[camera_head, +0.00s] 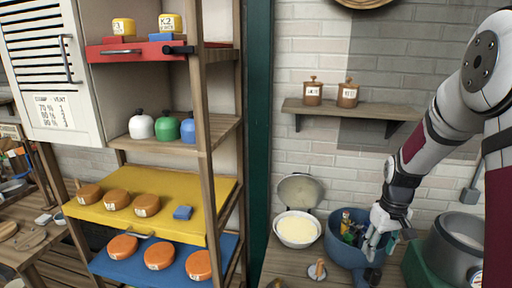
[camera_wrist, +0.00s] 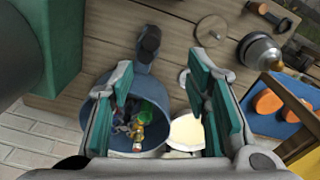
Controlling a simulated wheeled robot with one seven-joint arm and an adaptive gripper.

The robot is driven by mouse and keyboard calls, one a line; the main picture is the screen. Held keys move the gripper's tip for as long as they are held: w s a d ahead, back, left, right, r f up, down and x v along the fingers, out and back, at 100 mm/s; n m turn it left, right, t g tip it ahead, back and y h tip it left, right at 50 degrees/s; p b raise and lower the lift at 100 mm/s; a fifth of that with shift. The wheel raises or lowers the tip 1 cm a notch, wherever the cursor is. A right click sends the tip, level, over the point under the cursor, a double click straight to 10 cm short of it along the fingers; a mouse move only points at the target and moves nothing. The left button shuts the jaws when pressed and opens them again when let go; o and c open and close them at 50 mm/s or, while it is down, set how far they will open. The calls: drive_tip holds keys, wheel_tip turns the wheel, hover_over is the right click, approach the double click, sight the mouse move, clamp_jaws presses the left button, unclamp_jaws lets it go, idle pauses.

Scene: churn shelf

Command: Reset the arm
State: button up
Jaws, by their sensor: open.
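My gripper (camera_head: 382,240) points down over the right part of the wooden counter, at the blue pot (camera_head: 341,255). In the wrist view my gripper (camera_wrist: 163,100) has its two green-padded fingers wide apart with nothing between the pads. The blue pot (camera_wrist: 95,90) lies below and behind the left finger, which hides part of it. Several small items, green and yellow among them, lie inside the pot. I cannot tell from the head view whether the fingers are within the pot's rim or above it.
A white bowl (camera_head: 297,230) with pale yellow contents stands left of the pot, and a grey metal pot (camera_head: 455,248) stands right. A wall shelf (camera_head: 350,108) holds two brown jars. A rack with a yellow board (camera_head: 165,185) and blue board (camera_head: 120,262) stands left.

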drive_tip(key=s+a+r+t+b, duration=0.3)
drive_tip(key=a+r, duration=0.7)
drive_tip(key=r, duration=0.4)
drive_tip(key=s+a+r+t+b, duration=0.2)
drive_tip(key=s+a, duration=0.5)
drive_tip(key=s, duration=0.4)
drive_tip(key=shift+s+a+r+m+b, duration=0.2)
drive_tip(key=shift+s+a+m+b, duration=0.1)
drive_tip(key=shift+b, duration=0.45)
drive_tip(key=shift+d, duration=0.1)
